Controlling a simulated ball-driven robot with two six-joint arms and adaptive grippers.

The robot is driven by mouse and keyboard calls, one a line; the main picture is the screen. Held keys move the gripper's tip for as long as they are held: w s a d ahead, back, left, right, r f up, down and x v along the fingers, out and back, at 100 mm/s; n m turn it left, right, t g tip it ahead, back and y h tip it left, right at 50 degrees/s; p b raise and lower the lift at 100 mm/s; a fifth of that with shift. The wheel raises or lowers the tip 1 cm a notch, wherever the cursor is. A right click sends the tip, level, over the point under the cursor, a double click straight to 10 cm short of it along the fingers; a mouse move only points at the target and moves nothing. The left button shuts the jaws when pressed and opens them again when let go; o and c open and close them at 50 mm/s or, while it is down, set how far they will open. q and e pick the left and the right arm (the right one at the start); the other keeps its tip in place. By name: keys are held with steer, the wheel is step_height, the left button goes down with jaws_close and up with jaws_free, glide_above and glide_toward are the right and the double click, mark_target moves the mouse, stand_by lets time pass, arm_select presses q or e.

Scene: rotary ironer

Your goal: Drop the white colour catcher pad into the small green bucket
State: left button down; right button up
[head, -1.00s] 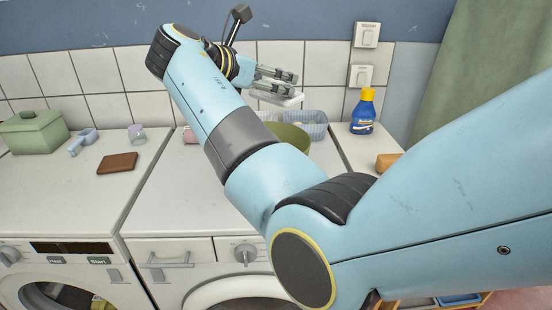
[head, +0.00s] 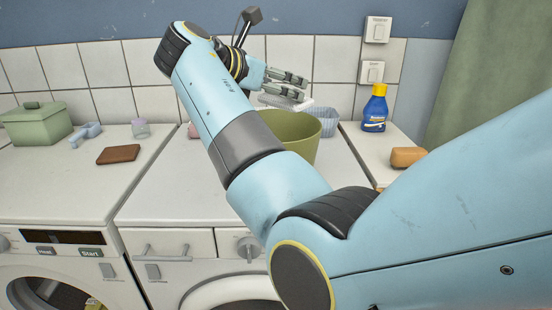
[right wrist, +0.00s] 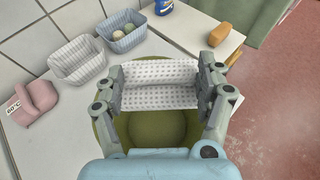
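The white colour catcher pad (right wrist: 160,84) is a thin dotted sheet spanning between the fingers of my right gripper (right wrist: 162,75) in the right wrist view. The small green bucket (right wrist: 165,135) lies below it in that view, with the pad over its opening and hiding the far part of its rim. In the head view the right gripper (head: 287,84) holds the pad (head: 285,102) above the back of the green bucket (head: 298,136). My right arm covers the bucket's left side there. My left gripper is not in view.
A white basket (right wrist: 78,62) and a blue basket (right wrist: 122,28) with small balls stand behind the bucket. A pink 60°C item (right wrist: 33,102) sits left. A blue bottle (head: 375,108) and an orange block (head: 407,157) are right. A brown block (head: 118,154) lies on the left machine.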

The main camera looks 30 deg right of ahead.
steer(key=o, duration=0.5)
steer(key=shift+r, duration=0.1)
step_height(320, 180, up, 10)
steer(key=shift+f, duration=0.2)
stand_by(0.4)
